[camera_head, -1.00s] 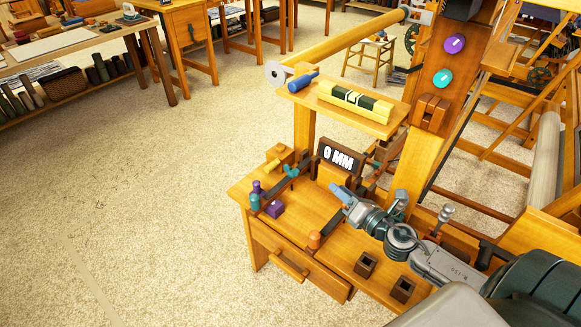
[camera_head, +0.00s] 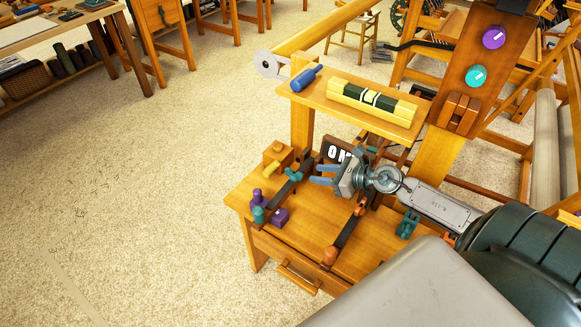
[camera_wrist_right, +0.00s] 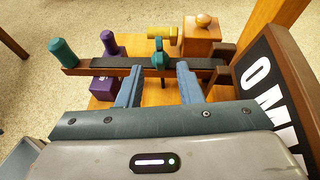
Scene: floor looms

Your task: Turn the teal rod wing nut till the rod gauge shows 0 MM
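The teal wing nut (camera_head: 293,175) sits on a dark bar at the back left of the wooden bench. In the right wrist view the wing nut (camera_wrist_right: 158,55) shows just beyond and between the fingertips, with no contact visible. My right gripper (camera_head: 318,175) is open, its two blue fingers (camera_wrist_right: 158,80) apart and empty, reaching toward the nut from the right. The rod gauge (camera_head: 336,151) is a dark board with white characters; "0 M" shows and my gripper hides the rest. In the wrist view the gauge (camera_wrist_right: 262,62) also starts with a 0. My left gripper is out of view.
A purple peg (camera_head: 257,197), a teal peg (camera_head: 258,215) and a purple block (camera_head: 280,217) stand near the nut. A wooden block with a knob (camera_head: 278,151) is behind it. A shelf with a yellow-black piece (camera_head: 372,104) overhangs the back. An orange knob (camera_head: 329,256) is in front.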

